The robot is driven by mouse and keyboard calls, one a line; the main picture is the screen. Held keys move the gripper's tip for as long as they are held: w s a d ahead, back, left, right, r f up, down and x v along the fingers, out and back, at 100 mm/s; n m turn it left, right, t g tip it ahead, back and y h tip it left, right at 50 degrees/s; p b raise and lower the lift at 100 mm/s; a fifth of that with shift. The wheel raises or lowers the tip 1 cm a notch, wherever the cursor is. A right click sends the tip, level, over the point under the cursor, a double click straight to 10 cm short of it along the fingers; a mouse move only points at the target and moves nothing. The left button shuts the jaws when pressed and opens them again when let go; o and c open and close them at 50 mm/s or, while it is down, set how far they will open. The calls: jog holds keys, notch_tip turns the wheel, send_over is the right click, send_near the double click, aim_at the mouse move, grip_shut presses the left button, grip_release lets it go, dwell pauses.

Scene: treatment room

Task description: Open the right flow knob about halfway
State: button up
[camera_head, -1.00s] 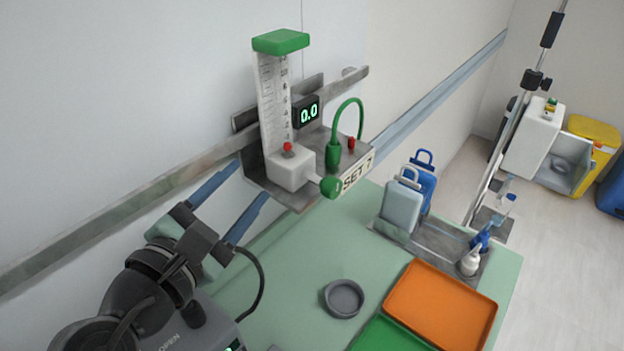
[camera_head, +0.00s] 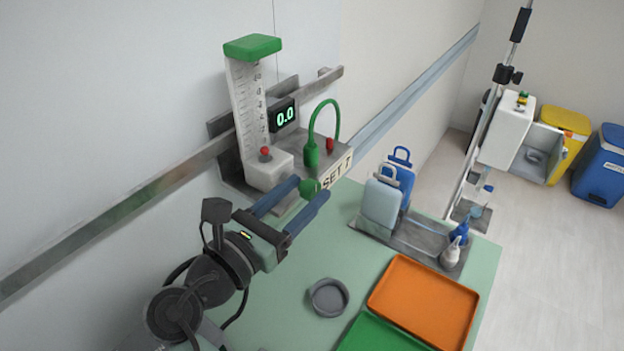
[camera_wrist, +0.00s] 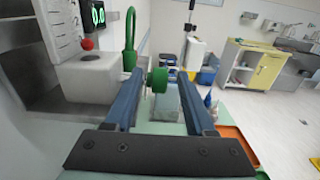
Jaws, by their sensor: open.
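The green flow knob (camera_head: 308,189) sticks out from the white valve block (camera_head: 268,171) at the foot of a clear flow tube (camera_head: 248,105) with a green cap. The dark display (camera_head: 285,115) reads 0.0 and a label (camera_head: 337,170) reads SET 7. My gripper (camera_head: 312,187) is open, its two blue fingers on either side of the knob. In the wrist view the knob (camera_wrist: 157,80) shows between the fingertips, nearer the left finger. I cannot tell whether a finger touches it. No second flow knob shows.
A green hose (camera_head: 311,145) loops up right of the valve block. A wall rail (camera_head: 120,210) runs behind.

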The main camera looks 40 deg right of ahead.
jog(key=shift+x, duration=1.5)
jog(key=shift+c, duration=0.3)
jog(key=shift+f, duration=0.1)
grip_shut()
